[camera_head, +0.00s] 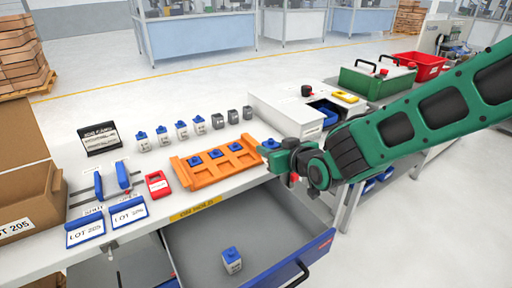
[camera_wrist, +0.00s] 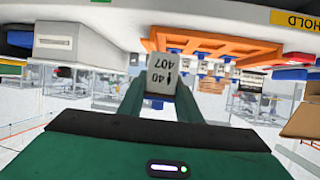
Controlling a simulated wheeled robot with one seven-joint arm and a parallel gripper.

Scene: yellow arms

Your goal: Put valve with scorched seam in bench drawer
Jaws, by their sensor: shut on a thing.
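My gripper (camera_head: 279,154) is shut on a grey-white valve with a blue cap (camera_head: 270,144), just off the right end of the orange rack and above the bench drawer's back right. In the wrist view the held valve (camera_wrist: 162,75) sits between the green fingers, its label reading 40 and 407 upside down. I cannot make out a scorched seam on it. The bench drawer (camera_head: 200,240) is pulled open below the bench edge. Another blue-capped valve (camera_head: 232,261) stands inside it near the front.
The orange rack (camera_head: 205,178) holds several blue-capped valves. More valves (camera_head: 181,131) stand in a row behind it. A white cabinet (camera_head: 285,112) stands right. The drawer's middle is clear.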

